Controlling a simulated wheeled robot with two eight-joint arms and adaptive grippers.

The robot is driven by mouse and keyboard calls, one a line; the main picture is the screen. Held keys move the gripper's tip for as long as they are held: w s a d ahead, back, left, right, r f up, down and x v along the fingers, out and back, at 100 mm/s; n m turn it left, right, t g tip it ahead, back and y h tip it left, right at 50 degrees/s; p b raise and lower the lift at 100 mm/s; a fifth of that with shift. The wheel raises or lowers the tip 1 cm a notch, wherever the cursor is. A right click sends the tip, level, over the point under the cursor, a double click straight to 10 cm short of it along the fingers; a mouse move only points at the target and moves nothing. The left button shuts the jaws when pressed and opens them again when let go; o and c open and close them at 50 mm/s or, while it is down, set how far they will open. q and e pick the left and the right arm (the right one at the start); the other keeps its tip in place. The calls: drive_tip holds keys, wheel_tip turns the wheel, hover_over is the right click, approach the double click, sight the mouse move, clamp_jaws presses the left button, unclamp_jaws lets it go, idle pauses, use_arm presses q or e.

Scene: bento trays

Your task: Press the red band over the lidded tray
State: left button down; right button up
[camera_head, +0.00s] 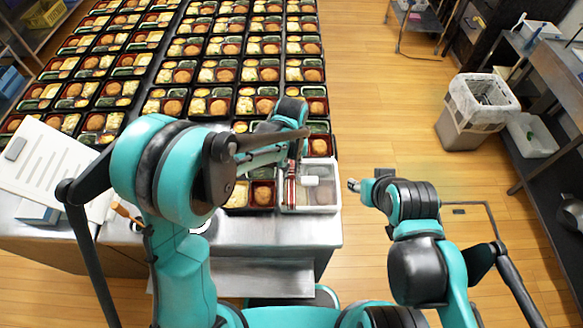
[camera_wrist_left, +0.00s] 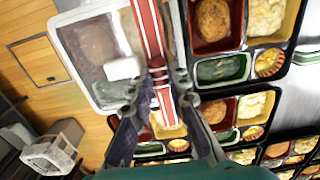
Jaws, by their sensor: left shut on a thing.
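The lidded tray (camera_head: 330,208) has a white rim and a clear lid, and sits at the table's front right corner. It also shows in the left wrist view (camera_wrist_left: 75,20), with a white block on or under the lid. The red band (camera_head: 291,188) is a red strip with white stripes along the tray's left side; in the left wrist view (camera_wrist_left: 150,30) it runs between my fingers. My left gripper (camera_wrist_left: 164,80) is shut on the band, over the tray's edge. Whether the band touches the tray is unclear. My right gripper (camera_head: 354,185) is right of the tray, its fingers too small to judge.
Many open bento trays (camera_head: 218,102) fill the table behind and left. An open bento tray (camera_head: 263,196) stands just left of the lidded tray. White papers (camera_head: 50,165) lie at the left. A bin (camera_head: 478,110) and shelving stand on the right, with free floor between.

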use_arm(q)
drive_tip(key=shift+f, duration=0.1)
idle(0.6)
drive_tip(key=shift+f+b, duration=0.35)
drive_tip(key=shift+b, duration=0.2)
drive_tip(key=shift+f, duration=0.15)
drive_tip(key=shift+f+b, duration=1.4)
drive_tip(key=shift+f, duration=0.1)
idle(0.4)
drive_tip(key=c, duration=0.8)
unclamp_jaws()
drive_tip(key=shift+c, duration=0.2)
